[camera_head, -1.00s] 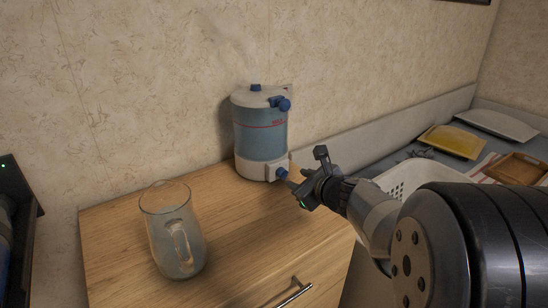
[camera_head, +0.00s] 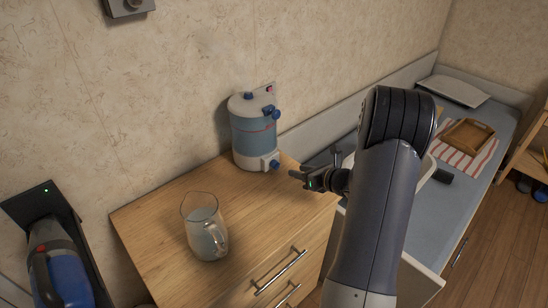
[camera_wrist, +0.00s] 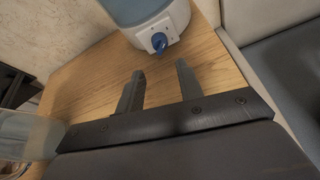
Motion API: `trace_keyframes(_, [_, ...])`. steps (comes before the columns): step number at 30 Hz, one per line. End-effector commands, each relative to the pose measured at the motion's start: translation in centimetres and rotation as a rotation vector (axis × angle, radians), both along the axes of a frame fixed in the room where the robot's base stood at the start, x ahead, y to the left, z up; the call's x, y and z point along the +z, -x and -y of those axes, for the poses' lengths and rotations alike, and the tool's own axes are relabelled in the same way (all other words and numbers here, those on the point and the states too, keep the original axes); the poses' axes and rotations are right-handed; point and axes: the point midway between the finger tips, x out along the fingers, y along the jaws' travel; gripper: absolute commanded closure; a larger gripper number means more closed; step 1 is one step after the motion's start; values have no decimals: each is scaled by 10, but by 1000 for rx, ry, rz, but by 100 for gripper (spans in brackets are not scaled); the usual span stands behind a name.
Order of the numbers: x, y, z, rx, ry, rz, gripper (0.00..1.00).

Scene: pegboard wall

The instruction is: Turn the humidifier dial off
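The humidifier (camera_head: 254,138) is a white and translucent blue tank standing upright at the back of the wooden cabinet. A blue dial (camera_head: 274,164) sits low on its white base, and another blue knob (camera_head: 275,113) is near the top. In the wrist view, the lower dial (camera_wrist: 159,42) is beyond the fingertips, with the humidifier's white base (camera_wrist: 172,27) behind it. My gripper (camera_head: 293,176) is in front of and to the right of the dial, apart from it. In the wrist view, my gripper (camera_wrist: 158,74) has its two fingers spread with nothing between them.
A glass pitcher (camera_head: 204,228) stands on the wooden cabinet top (camera_head: 165,225), left of my gripper. A grey bench (camera_head: 405,225) with a striped cloth and wooden tray (camera_head: 467,134) is at the right. A blue device stands at the lower left. The cabinet top between pitcher and humidifier is clear.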

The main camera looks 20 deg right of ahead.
Motion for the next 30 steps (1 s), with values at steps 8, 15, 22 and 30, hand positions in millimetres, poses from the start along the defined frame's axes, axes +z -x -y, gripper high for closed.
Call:
trace_keyframes(8, [-4,-7,1,-6,-28,-2,65])
trace_keyframes(15, [-20,-43,-16,-4,-26,-3,65])
trace_keyframes(22, [-34,-76,-30,-6,-26,-2,65])
trace_keyframes(30, [-41,-90,-36,-8,-25,-2,65])
